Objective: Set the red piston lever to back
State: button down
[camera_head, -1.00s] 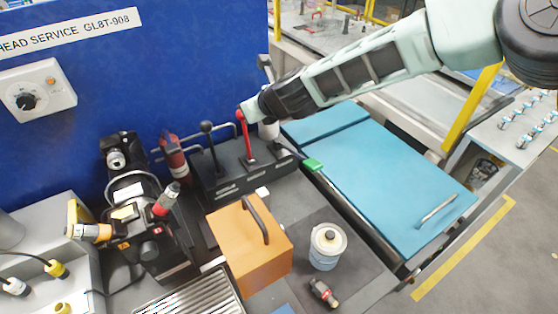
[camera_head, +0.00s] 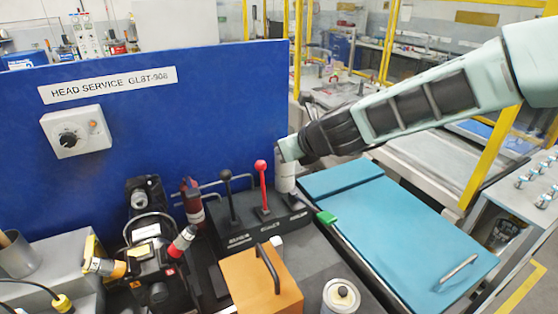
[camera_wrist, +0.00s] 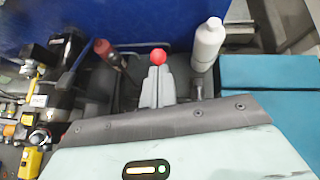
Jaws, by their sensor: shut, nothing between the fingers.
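The red lever (camera_head: 264,192) stands roughly upright in a slot on a black lever box (camera_head: 268,229), its round red knob at the top. A black lever (camera_head: 230,198) stands to its left. My gripper (camera_head: 284,150) is shut and empty, a little above and right of the red knob in the head view. Its fingertips are hard to make out there. In the wrist view the closed grey fingers (camera_wrist: 158,72) point at the red knob (camera_wrist: 158,57), which shows just beyond their tips. The lever's shaft is hidden there. I cannot tell whether they touch.
A white bottle (camera_head: 285,180) stands just right of the red lever, below my gripper. A blue panel (camera_head: 200,110) rises behind. An orange box (camera_head: 262,285) with a black handle is in front.

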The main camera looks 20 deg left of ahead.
jog(key=shift+s+d+r, duration=0.15)
jog(key=shift+d+r, duration=0.15)
jog(key=shift+r, duration=0.35)
jog(key=shift+s+d+r, duration=0.1)
jog(key=shift+d+r, duration=0.2)
jog(key=shift+r, duration=0.4)
jog(key=shift+s+d+r, duration=0.15)
jog(key=shift+d+r, duration=0.15)
jog(key=shift+r, duration=0.35)
jog(key=s+d+f+n+g+h+b, duration=0.1)
jog(key=s+d+f+n+g+b, duration=0.1)
jog(key=s+d+n, duration=0.5)
jog(key=s+d+f+n+g+h+b, duration=0.1)
jog(key=s+d+f+n+g+b, duration=0.1)
jog(key=s+d+n, duration=0.5)
jog(key=s+d+f+n+h+b, duration=0.2)
jog(key=s+d+f+n+h, duration=0.1)
jog(key=s+d+n, duration=0.5)
jog(key=s+d+f+n+g+h+b, duration=0.1)
jog(key=s+d+f+n+h+b, duration=0.1)
jog(key=s+d+n, duration=0.6)
jog(key=d+f+n+h, duration=0.1)
jog(key=d+f, duration=0.1)
jog(key=d, duration=0.2)
jog(key=shift+s+d+f+h, duration=0.2)
jog(key=shift+d+f+h, duration=0.1)
jog(key=shift+d+h, duration=0.1)
